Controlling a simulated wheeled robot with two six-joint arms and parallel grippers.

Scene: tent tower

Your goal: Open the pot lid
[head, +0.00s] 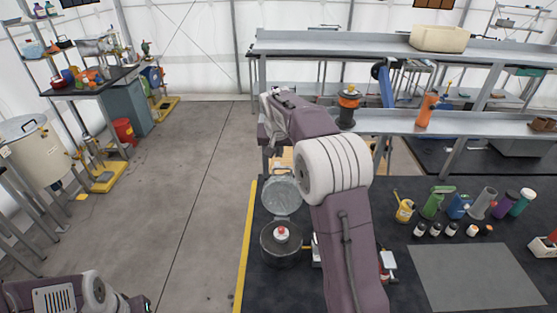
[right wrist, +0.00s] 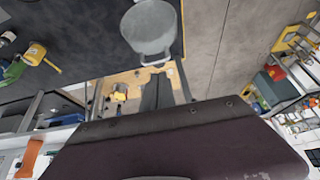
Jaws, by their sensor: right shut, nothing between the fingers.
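The dark pot (head: 268,252) stands near the left edge of the black table, with a small red-and-white item (head: 281,234) inside. Its round grey lid (head: 281,193) is tipped up at the pot's far side, leaving the mouth uncovered. A grey round metal part, seemingly the lid (right wrist: 150,28), shows at the top of the right wrist view. My right gripper (head: 270,133) is beyond and above the lid, shut and empty, apart from it. Its fingertips are hard to make out. My left gripper (head: 140,303) is at the bottom left; its fingers are unclear.
Several bottles and cups (head: 460,207) stand on the table's right side, behind a grey mat (head: 470,277). A shelf bench (head: 400,122) is at the back. My right arm covers the table just right of the pot. The floor (head: 190,190) to the left is clear.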

